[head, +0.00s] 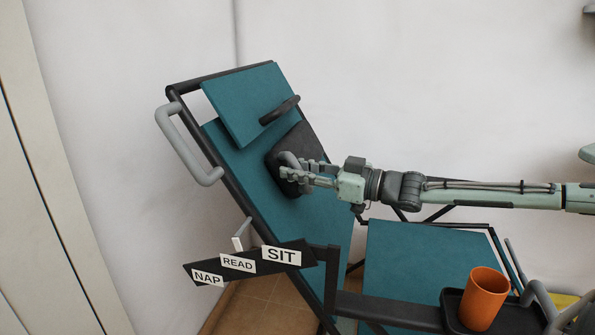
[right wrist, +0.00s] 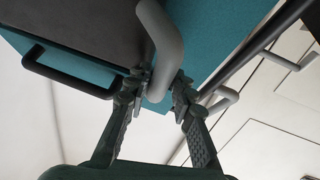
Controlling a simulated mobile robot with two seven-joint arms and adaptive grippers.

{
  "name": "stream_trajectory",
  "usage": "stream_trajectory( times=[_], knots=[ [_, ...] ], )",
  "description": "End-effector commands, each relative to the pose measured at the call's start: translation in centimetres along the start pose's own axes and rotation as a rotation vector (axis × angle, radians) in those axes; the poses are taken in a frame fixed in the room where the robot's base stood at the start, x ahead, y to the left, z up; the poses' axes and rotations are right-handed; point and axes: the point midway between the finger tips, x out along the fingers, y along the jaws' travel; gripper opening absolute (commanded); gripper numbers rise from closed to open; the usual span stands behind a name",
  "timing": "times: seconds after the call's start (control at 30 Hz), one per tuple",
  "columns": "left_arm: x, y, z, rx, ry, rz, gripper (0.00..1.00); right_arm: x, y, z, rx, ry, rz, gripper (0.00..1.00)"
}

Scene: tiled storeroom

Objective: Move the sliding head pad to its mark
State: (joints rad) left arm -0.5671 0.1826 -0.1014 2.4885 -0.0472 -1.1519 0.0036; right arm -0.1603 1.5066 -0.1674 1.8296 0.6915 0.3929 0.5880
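A reclining chair has a teal backrest (head: 240,165). A teal pad (head: 242,105) with a dark handle (head: 280,110) lies at its top. Just below is a dark grey pad (head: 285,148) with a light grey loop handle (head: 287,159). Which of the two pads is the sliding head pad I cannot tell for sure, and I make out no clear mark. My right gripper (head: 300,176) is at the grey handle. In the right wrist view the handle (right wrist: 163,45) passes between my fingers (right wrist: 158,92), which close on it from both sides. My left gripper is out of view.
A grey side handle (head: 187,145) sticks out left of the backrest. A lever (head: 240,233) stands by a plate labelled NAP, READ and SIT (head: 238,264). An orange cup (head: 483,298) stands on a black tray (head: 450,300) at the armrest. A white wall is close behind.

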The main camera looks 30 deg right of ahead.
Motion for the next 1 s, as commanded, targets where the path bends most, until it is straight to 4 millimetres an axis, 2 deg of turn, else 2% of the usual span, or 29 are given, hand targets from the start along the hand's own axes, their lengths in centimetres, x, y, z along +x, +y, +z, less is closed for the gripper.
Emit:
stream_trajectory(
  times=[0.07, 0.57, 0.77, 0.83, 1.0],
  knots=[
    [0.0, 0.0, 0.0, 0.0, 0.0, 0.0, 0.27, 0.0, 0.1, -0.3, -0.002, 0.005, 0.0, 0.38],
    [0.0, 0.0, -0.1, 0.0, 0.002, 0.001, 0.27, -0.4, -0.4, 0.1, 0.002, -0.004, -0.017, 0.38],
    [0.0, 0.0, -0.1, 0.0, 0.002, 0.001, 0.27, -1.9, -0.4, 0.1, 0.002, -0.007, -0.018, 0.38],
    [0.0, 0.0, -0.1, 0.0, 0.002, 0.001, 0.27, -2.6, 0.1, 0.0, -0.004, -0.007, 0.001, 0.38],
    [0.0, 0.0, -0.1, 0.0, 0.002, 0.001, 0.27, -4.7, 0.1, -0.2, -0.004, 0.002, 0.0, 0.38]
  ],
)
